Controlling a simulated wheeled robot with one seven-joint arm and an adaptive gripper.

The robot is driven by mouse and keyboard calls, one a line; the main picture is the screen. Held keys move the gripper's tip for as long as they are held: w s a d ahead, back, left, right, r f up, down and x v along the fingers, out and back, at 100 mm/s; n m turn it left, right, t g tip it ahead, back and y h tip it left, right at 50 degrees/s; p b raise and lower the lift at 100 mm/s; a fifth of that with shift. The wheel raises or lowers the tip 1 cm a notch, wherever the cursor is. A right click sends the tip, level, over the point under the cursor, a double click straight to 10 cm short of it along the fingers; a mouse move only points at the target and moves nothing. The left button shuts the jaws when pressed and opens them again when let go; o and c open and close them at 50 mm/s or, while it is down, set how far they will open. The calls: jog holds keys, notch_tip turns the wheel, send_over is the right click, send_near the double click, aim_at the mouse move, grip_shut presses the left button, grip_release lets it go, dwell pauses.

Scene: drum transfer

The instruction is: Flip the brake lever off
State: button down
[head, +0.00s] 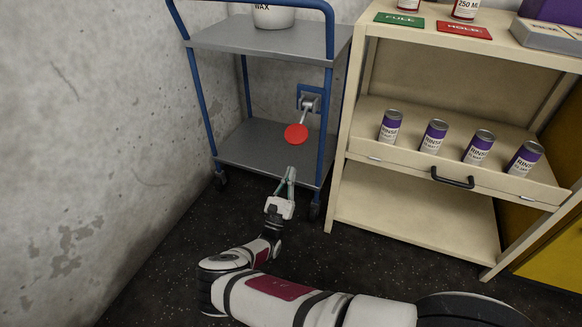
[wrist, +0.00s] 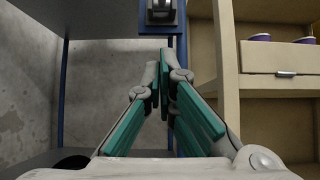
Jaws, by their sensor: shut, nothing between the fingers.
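The brake lever (head: 297,131) has a round red end and a grey shaft. It hangs from a bracket (head: 310,99) on the blue front post of a grey cart and slants down to the left. My gripper (head: 291,170) is shut and empty, pointing up toward the cart, below the red end and apart from it. In the wrist view, my shut gripper (wrist: 163,75) sits in the middle, with the grey bracket (wrist: 161,12) above it at the top edge. The red end does not show in the wrist view.
The cart (head: 255,38) has blue posts, two grey shelves and wheels, and stands by a concrete wall (head: 75,130). A white tub (head: 272,17) is on its top shelf. A cream shelf unit (head: 338,180) with several purple-and-white cans stands close on the right. Dark floor lies in front.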

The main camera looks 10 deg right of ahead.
aim_at(295, 144)
jog(key=shift+w+d+r+b, duration=0.3)
jog(key=shift+w+d+r, duration=0.25)
jog(key=shift+r, duration=0.9)
jog(key=shift+w+d+r+b, duration=0.4)
jog(key=shift+w+r, duration=0.3)
jog(key=shift+r, duration=0.8)
jog(key=shift+w+d+r+b, duration=0.25)
jog(key=shift+w+d+r, duration=0.3)
jog(key=shift+r, duration=0.9)
jog(key=shift+w+a+r, duration=0.1)
jog(key=shift+a, duration=0.1)
jog(key=shift+a+r+g+y+p, duration=0.2)
jog(key=shift+g+y+p, duration=0.1)
jog(key=shift+p, duration=0.45)
jog(key=shift+s+d, duration=0.15)
jog(key=shift+s, duration=0.05)
jog(key=shift+p, duration=0.4)
